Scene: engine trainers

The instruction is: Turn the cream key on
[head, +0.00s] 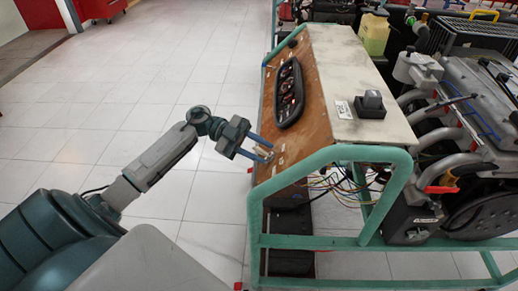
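My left gripper (260,149) reaches in from the left to the lower left part of the brown sloped panel (305,115). Its two blue fingers are spread apart, with a visible gap between them. A small cream piece, seemingly the cream key (263,151), shows at the panel between or just behind the fingertips. It is too small to tell whether the fingers touch it or how the key is turned. My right gripper is not in view.
A black instrument cluster (289,92) sits higher on the panel. A green tube frame (330,154) surrounds the trainer, with loose wires (340,183) below. A dark box (370,104) stands on the cream top. An engine (450,140) is at right. The tiled floor at left is clear.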

